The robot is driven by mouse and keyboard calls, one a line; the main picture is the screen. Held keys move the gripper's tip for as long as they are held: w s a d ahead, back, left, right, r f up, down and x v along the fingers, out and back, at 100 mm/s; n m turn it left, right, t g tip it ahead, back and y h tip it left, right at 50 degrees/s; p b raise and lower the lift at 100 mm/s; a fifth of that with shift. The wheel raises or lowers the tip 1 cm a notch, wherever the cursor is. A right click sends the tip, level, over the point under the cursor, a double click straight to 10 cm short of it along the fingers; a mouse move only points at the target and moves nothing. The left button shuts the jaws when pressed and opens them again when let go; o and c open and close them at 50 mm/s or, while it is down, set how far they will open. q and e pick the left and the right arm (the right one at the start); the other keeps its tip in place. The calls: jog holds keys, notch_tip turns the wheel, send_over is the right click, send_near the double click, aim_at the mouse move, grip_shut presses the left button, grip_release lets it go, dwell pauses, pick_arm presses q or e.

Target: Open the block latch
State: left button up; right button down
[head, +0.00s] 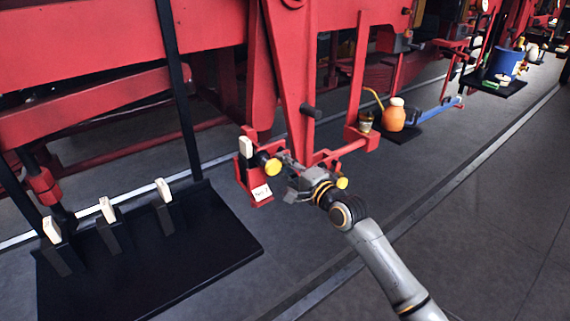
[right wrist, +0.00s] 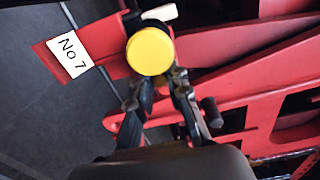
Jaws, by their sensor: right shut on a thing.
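A red holder (head: 259,184) on the red frame carries a white "No 7" tag (head: 262,193); the tag also shows in the right wrist view (right wrist: 70,54). A yellow-ended latch knob (head: 273,167) sits at this holder and appears large in the right wrist view (right wrist: 150,51). A white block (head: 245,146) stands upright just behind it. My right gripper (head: 287,167) is at the knob, its fingers (right wrist: 160,84) closed in around the part just behind the yellow end. The fingers hide part of the knob's stem. My left gripper is not in view.
A black tray (head: 205,240) with several white-topped black levers lies at the left. An orange jug (head: 393,115) stands on a black mat to the right of the holder. Red beams crowd the space behind the gripper.

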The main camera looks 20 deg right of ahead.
jog(key=shift+f, duration=0.1)
dwell(0.3)
jog(key=shift+d+f+b, duration=0.1)
jog(key=shift+f+b, duration=0.2)
jog(key=shift+f, duration=0.3)
jog(key=shift+w+d+f+b, duration=0.1)
jog(key=shift+d+f+b, duration=0.15)
jog(key=shift+f+b, duration=0.2)
